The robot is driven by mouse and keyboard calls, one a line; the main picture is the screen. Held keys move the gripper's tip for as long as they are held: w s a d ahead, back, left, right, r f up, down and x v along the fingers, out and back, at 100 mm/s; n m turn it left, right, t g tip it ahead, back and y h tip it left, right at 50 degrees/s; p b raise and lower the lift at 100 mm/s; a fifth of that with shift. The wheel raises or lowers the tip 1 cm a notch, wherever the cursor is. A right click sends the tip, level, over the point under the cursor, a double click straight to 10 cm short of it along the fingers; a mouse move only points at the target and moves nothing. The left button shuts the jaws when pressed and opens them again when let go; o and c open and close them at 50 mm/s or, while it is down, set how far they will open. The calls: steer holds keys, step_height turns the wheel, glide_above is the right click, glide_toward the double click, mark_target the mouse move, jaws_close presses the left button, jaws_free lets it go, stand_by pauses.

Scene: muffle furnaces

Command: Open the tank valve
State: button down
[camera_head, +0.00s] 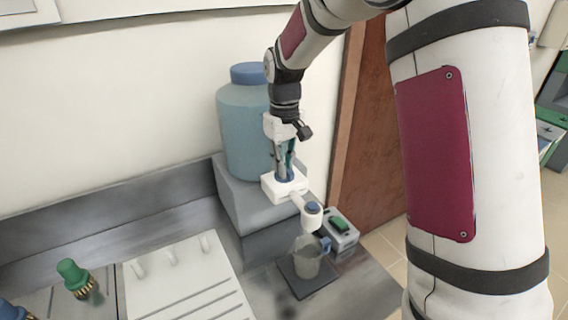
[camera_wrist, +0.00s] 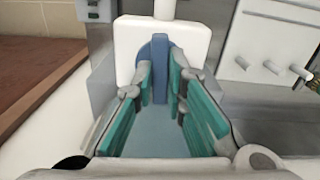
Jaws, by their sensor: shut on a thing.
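The tank (camera_head: 240,128) is a translucent blue vessel with a blue cap on a grey block against the wall. My gripper (camera_head: 285,172) comes down from above onto the valve. In the wrist view its green-padded fingertips (camera_wrist: 160,70) are on both sides of the upright blue fin of the valve handle (camera_wrist: 160,66), shut on it. The white valve body (camera_wrist: 195,40) is behind the handle. In the head view, my fingers partly hide the handle.
A clear beaker (camera_head: 307,262) stands on a dark pad (camera_head: 290,277) below the spout. A grey box with a green switch (camera_head: 340,224) is beside it. A white rack (camera_head: 185,285) and a green-capped fitting (camera_head: 73,272) are at lower left. A brown door (camera_head: 375,150) is behind.

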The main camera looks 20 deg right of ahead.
steer(key=shift+r+m, duration=0.1)
steer(key=shift+m, duration=0.6)
steer(key=c, duration=1.6)
jaws_free()
step_height(320, 180, up, 12)
